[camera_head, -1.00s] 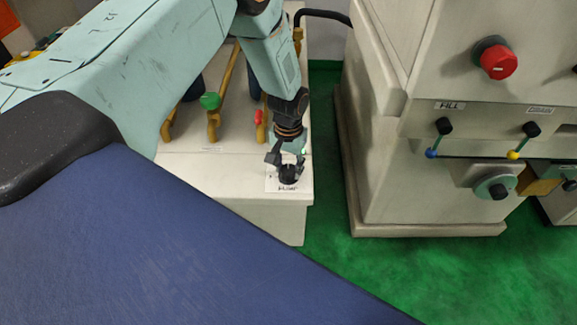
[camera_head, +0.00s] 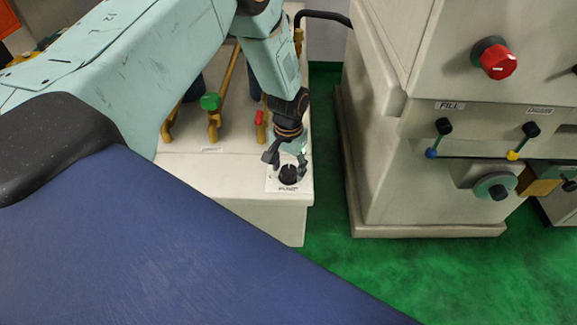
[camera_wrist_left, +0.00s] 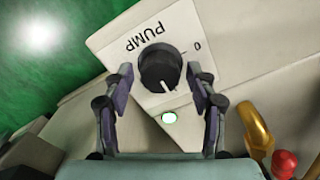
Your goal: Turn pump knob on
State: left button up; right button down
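The black pump knob (camera_head: 289,175) stands on a white plate labelled PUMP, at the front right corner of a pale cabinet top. In the left wrist view the knob (camera_wrist_left: 158,68) has a white pointer mark that faces the gripper side, away from the "0" on the plate. My left gripper (camera_head: 286,164) is over the knob with its fingers apart. In the left wrist view the two fingertips (camera_wrist_left: 159,75) are on either side of the knob, with gaps visible. My right gripper is not in view.
Behind the knob are brass valves with a green handle (camera_head: 210,101) and a red handle (camera_head: 259,117). A large machine with a red knob (camera_head: 498,62) and levers stands to the right. Green floor (camera_head: 330,250) lies between.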

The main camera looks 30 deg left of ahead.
aim_at(289, 169)
pick_arm(q)
jog(key=shift+o, duration=0.2)
jog(key=shift+w, duration=0.1)
jog(key=shift+r, duration=0.25)
notch_tip(289, 169, up, 11)
jog(key=shift+r, duration=0.2)
jog(key=shift+w, duration=0.1)
dwell(0.4)
jog(key=s+d+f+t+b, duration=0.1)
jog(key=s+d+f+t, duration=0.3)
jog(key=s+d+f, duration=0.45)
jog(key=s+f+g+b, duration=0.1)
jog(key=s+f, duration=0.3)
jog(key=s, duration=0.7)
jog(key=s+f+g+b, duration=0.1)
jog(key=s+f+g, duration=0.2)
jog(key=s, duration=0.9)
notch_tip(289, 169, down, 2)
jog(key=shift+s+a, duration=0.3)
jog(key=shift+a, duration=0.05)
